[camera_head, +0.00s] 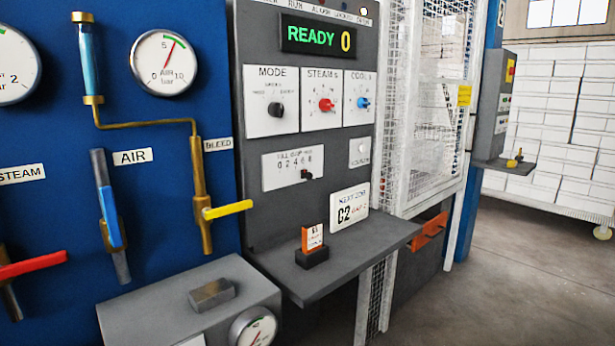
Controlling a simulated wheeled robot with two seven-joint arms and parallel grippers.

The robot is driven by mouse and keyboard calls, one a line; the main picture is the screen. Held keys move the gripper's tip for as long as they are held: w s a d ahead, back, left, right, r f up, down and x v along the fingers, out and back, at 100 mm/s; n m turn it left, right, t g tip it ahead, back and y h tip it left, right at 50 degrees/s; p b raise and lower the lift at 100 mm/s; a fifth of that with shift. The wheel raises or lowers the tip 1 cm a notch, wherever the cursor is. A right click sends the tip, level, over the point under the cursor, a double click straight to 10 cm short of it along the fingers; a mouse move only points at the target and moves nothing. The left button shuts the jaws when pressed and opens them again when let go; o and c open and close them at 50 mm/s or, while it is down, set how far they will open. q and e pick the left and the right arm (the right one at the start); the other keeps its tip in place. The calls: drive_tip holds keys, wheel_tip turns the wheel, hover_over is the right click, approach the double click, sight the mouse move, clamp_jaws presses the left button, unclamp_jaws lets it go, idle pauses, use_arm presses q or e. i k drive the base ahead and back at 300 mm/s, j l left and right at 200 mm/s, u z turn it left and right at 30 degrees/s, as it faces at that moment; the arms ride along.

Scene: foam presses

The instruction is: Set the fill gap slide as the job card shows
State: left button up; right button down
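The fill gap slide is a small white plate (274,176) on the grey control panel, with a row of small numbers. Its dark knob (306,174) sits toward the right part of the scale; the exact mark is too small to read. The white job card (348,208) stands on the shelf below, at the right. Neither of my grippers is in view.
The display (318,36) reads "READY 0". Mode, steam and cool dials sit above the slide. An orange-and-white block in a black holder (312,257) stands on the grey shelf (345,262). A yellow bleed lever (228,209) projects at the left. A mesh guard (425,100) is at right.

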sight(305, 174)
drive_tip(key=i+l+u, duration=0.3)
drive_tip(key=i+l, duration=0.25)
drive_tip(key=i+l+u, duration=0.35)
drive_tip(key=i+l, duration=0.3)
